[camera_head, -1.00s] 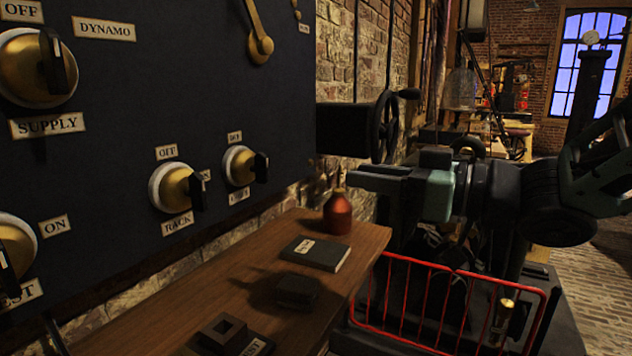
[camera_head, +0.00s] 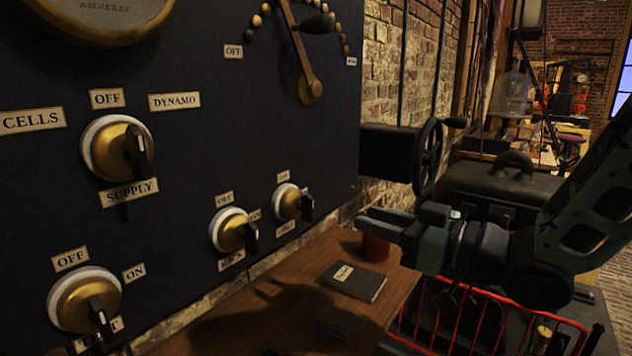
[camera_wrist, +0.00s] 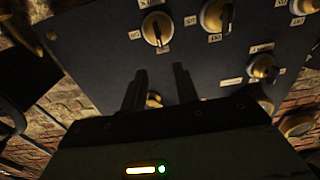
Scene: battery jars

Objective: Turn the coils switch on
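The coils switch (camera_head: 288,203) is the small brass knob with a white rim and black handle, low on the right of the dark panel. Its lower label seems to read COILS but is small. A label above it is too small to read surely; the handle stands upright at its right side and I cannot tell its setting. My gripper (camera_head: 366,217) is right of the switch, apart from it. In the wrist view my gripper (camera_wrist: 160,75) has its two fingers apart with nothing held; a brass knob (camera_wrist: 153,99) shows between them, partly hidden.
The supply switch (camera_head: 112,147) and another OFF/ON switch (camera_head: 82,300) are further left. A red rail (camera_head: 490,305) stands right.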

